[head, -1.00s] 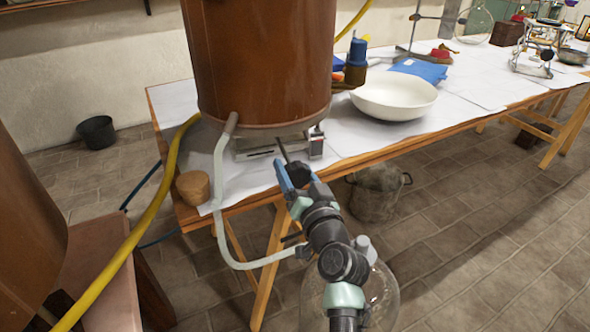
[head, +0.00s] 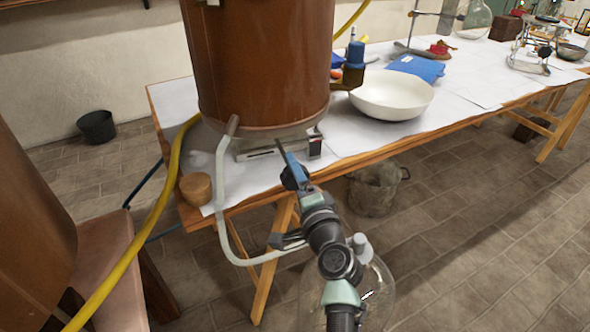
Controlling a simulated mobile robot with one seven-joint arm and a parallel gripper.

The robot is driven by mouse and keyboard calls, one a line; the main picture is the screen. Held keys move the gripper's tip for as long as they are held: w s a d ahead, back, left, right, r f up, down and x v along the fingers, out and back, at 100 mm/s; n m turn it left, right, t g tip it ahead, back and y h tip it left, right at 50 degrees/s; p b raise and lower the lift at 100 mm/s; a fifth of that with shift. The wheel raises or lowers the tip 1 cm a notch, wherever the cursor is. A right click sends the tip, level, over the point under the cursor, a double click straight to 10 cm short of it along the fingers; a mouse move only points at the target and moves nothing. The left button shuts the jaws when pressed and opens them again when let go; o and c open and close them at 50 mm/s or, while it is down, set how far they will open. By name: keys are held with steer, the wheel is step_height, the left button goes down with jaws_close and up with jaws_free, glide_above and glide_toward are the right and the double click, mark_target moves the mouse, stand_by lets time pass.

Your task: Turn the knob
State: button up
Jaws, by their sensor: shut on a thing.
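The black knob (head: 291,180) sits at the end of a thin rod below the large copper-brown vessel (head: 262,70), just off the table's front edge. My gripper (head: 294,167) is shut on the knob. Its blue fingers are seen nearly edge-on, so the far finger is mostly hidden. Part of the knob shows to the left of and below the fingers.
The white-covered table (head: 345,135) carries a white bowl (head: 393,97), a blue item (head: 416,68) and a brown cork-like block (head: 196,188). A pale tube (head: 221,175) and yellow hose (head: 150,235) run at left. A glass flask (head: 378,295) stands below my arm.

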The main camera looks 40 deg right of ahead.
steer(key=m+p, duration=0.1)
steer(key=m, duration=0.4)
steer(key=shift+f, duration=0.1)
steer(key=shift+p, duration=0.3)
stand_by(0.4)
steer(key=o, duration=1.3)
steer(key=shift+a+f, duration=0.1)
